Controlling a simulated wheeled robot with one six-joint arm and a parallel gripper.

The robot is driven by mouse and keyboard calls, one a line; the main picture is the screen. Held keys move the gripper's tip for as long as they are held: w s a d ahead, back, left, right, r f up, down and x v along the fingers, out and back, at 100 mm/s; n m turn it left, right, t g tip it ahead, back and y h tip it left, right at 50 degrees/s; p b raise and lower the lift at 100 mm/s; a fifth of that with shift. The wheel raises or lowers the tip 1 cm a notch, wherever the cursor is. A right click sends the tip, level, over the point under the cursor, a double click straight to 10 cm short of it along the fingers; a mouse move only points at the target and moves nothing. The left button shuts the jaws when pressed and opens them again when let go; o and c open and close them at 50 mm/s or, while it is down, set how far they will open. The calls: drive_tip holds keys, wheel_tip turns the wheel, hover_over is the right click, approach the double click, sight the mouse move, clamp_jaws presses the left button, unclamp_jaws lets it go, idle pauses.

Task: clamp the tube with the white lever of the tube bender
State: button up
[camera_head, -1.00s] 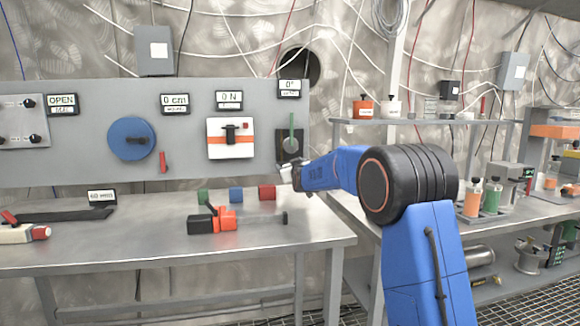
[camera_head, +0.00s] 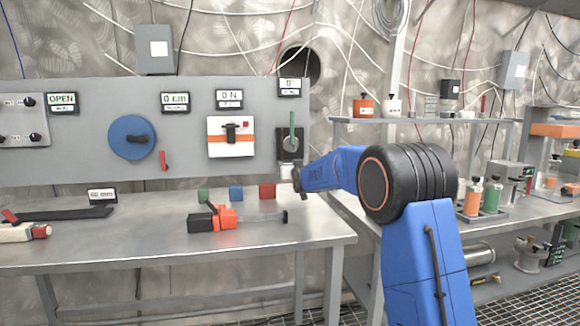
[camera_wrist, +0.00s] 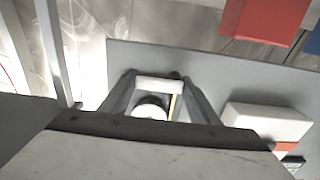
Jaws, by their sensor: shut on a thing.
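The tube bender (camera_head: 283,142) is a dark plate at the right end of the grey wall panel, with a round grey hub and an upright green lever (camera_head: 292,126). A small white piece, apparently its white lever (camera_head: 287,171), shows just below the plate. My gripper (camera_head: 297,179) is at this lever. In the wrist view the fingers are shut on a white bar (camera_wrist: 159,85), with a white round part (camera_wrist: 151,108) beside it. A thin yellowish strip (camera_wrist: 173,106) shows there. I cannot tell whether it is the tube.
A red block (camera_head: 267,191), a blue block (camera_head: 236,193) and an orange-and-black clamp-like tool (camera_head: 226,217) are on the steel table (camera_head: 150,245) below. The white box with the orange stripe (camera_head: 217,150) is left of the bender. A shelf (camera_head: 425,122) is at right.

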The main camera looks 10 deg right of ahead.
drive_tip(key=shift+d, duration=0.1)
drive_tip(key=o, duration=1)
drive_tip(key=shift+d, duration=0.1)
drive_tip(key=shift+s, duration=0.15)
drive_tip(key=s, duration=1.7)
drive_tip(key=shift+s, duration=0.1)
